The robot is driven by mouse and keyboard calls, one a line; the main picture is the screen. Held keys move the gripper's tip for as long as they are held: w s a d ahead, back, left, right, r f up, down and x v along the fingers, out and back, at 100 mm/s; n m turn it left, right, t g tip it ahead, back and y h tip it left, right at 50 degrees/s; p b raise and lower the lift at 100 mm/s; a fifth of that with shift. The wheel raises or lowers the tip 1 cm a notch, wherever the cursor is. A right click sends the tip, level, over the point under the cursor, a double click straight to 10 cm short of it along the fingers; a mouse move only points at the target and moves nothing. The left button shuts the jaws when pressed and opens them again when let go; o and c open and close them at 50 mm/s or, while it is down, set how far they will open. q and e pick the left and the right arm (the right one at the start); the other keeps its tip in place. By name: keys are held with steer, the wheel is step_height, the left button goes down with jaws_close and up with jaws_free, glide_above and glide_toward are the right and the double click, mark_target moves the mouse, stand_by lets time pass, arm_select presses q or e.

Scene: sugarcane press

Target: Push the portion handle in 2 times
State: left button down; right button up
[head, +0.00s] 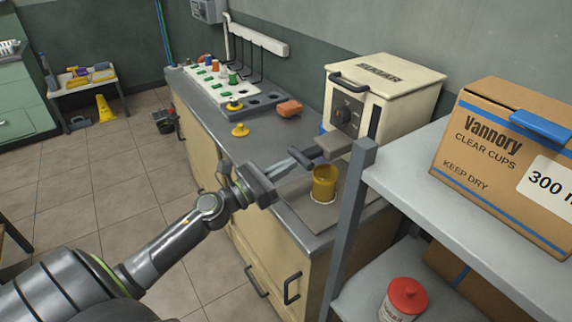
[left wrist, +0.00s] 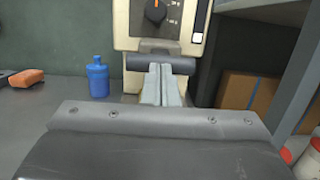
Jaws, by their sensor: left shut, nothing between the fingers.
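The cream dispensing machine (head: 395,80) stands on the grey counter with a dark knob on its front; the knob also shows in the left wrist view (left wrist: 156,11). Its portion handle (head: 302,158) is a dark crossbar sticking out of the front, and it spans the left wrist view (left wrist: 140,61). My left gripper (head: 290,162) is shut and empty. Its fingertips (left wrist: 162,72) point at the middle of the bar, touching or very close; I cannot tell which. A yellow cup (head: 325,186) stands below the spout. My right gripper is not in view.
A blue bottle (left wrist: 97,77) and an orange-brown block (head: 289,108) are on the counter. A grey shelf (head: 400,168) with a cardboard box (head: 500,150) stands close on the right. A yellow knobbed piece (head: 240,130) lies near the counter's left edge.

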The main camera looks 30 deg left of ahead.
mark_target(299, 161)
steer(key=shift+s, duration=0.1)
